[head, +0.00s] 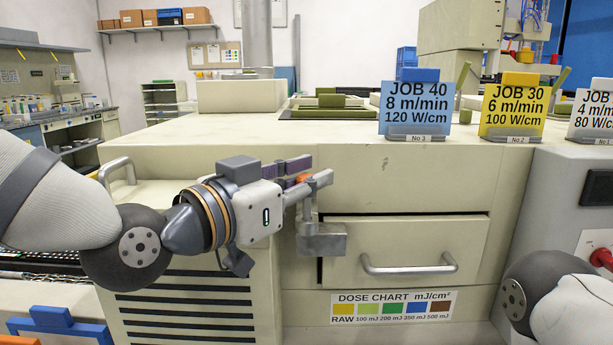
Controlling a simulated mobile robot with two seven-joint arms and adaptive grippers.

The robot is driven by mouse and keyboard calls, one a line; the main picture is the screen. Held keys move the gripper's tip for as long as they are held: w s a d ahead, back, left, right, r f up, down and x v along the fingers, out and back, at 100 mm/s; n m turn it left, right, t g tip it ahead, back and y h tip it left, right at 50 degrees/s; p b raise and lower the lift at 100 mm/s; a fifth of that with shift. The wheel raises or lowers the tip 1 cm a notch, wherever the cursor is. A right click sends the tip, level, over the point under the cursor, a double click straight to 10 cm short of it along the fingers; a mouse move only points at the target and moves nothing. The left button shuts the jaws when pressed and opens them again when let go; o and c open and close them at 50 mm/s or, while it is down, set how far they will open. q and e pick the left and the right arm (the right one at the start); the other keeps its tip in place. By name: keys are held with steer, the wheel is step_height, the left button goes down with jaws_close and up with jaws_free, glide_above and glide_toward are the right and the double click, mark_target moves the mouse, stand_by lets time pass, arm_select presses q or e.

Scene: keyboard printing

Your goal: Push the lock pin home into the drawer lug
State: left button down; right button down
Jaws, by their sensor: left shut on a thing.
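My left gripper (312,172) comes in from the left in front of the cabinet, with its fingers pointing right. It is shut on a small orange-red piece (303,178), which looks like the lock pin; the fingers hide most of it. A grey metal bracket (321,240), apparently the drawer lug, sits just below the fingers at the left end of the drawer (415,240). I cannot tell whether the pin touches the lug or is in it. The drawer front has a bar handle (409,268). My right gripper is out of view; only part of its arm shows at lower right.
Job cards in blue (415,108) and yellow (513,108) stand along the cabinet top (240,130). A dose chart (392,307) is below the drawer. A grey unit (575,185) with a red knob (601,258) stands at right. The space before the drawer is clear.

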arm_select(q)
steer(key=shift+f, duration=1.1)
stand_by(1.4)
steer(key=shift+r, duration=1.55)
steer(key=shift+r, duration=0.25)
steer(key=shift+r, duration=0.2)
steer(key=shift+f, duration=1.1)
